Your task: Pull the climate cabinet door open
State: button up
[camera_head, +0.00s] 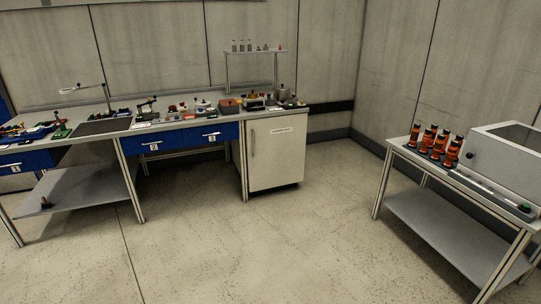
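A white cabinet (276,158) stands on the floor under the right end of the long workbench, and I take it to be the climate cabinet. Its front door looks shut. A small label, too small to read, is near the door's top. A thin upright handle (253,143) seems to be at the door's left edge. The cabinet is some way off across the floor. My gripper is not in view, so its state does not show.
The workbench (185,127) carries many small items and has blue drawers (165,143). At right, a table (413,156) with a lower shelf bears several orange-and-black objects (434,143) and a grey box (500,150). The floor (240,240) before the cabinet is clear.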

aim_at(276, 145)
jog(key=z, duration=1.3)
jog(key=i, duration=4.05)
jog(key=u, duration=2.8)
